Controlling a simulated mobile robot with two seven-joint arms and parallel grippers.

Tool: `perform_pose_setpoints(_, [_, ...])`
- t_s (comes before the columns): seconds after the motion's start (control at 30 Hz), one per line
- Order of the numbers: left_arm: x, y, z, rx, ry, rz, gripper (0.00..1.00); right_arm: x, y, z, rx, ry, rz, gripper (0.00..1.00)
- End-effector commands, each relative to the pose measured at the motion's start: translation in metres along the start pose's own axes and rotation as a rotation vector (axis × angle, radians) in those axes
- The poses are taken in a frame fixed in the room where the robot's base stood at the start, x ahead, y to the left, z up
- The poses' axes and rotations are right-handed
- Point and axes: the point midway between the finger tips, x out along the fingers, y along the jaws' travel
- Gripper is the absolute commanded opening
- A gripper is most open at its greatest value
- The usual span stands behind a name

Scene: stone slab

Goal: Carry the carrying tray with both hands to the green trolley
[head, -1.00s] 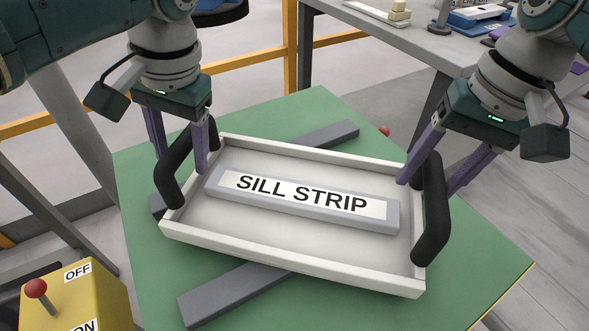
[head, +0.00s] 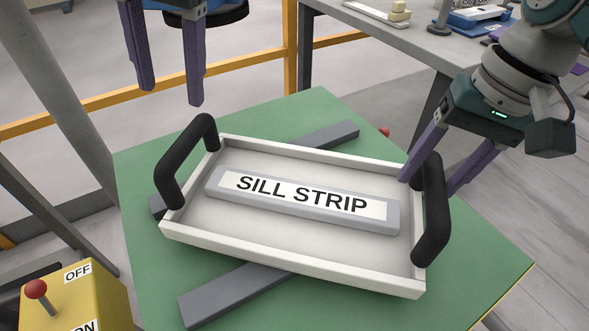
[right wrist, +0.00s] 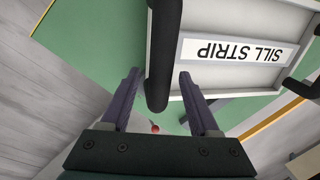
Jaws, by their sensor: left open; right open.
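The white carrying tray (head: 240,239) rests on two grey bars on the green trolley top (head: 143,236). A grey block labelled SILL STRIP (head: 300,207) lies in it. The tray has a black left handle (head: 170,165) and a black right handle (head: 433,215). My left gripper (head: 170,92) is open and empty, raised above and behind the left handle. My right gripper (head: 430,186) is open with its fingers on either side of the right handle. In the right wrist view the handle (right wrist: 160,60) lies between the open fingers (right wrist: 163,80).
A yellow box (head: 85,295) with a red-knobbed lever and OFF and ON labels stands at the lower left. A yellow rail (head: 90,108) runs behind the trolley. A grey table (head: 400,35) with several items stands at the back right.

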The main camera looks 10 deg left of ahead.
Motion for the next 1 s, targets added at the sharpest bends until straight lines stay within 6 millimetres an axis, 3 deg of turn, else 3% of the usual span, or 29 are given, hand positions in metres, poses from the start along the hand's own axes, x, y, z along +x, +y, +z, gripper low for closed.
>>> perform_pose_setpoints(0.5, [0.000,0.000,0.000,0.000,0.000,0.000,0.62,-0.099,0.000,-0.001,0.000,0.003,-0.001,0.62])
perform_pose_setpoints(0.7, [0.000,0.000,0.000,0.000,0.000,0.000,0.62,-0.114,0.000,0.000,0.000,0.000,0.000,0.62])
perform_pose_setpoints(1.0, [0.000,0.000,0.000,0.000,0.000,0.000,0.62,-0.115,0.000,0.000,0.000,0.000,0.000,0.62])
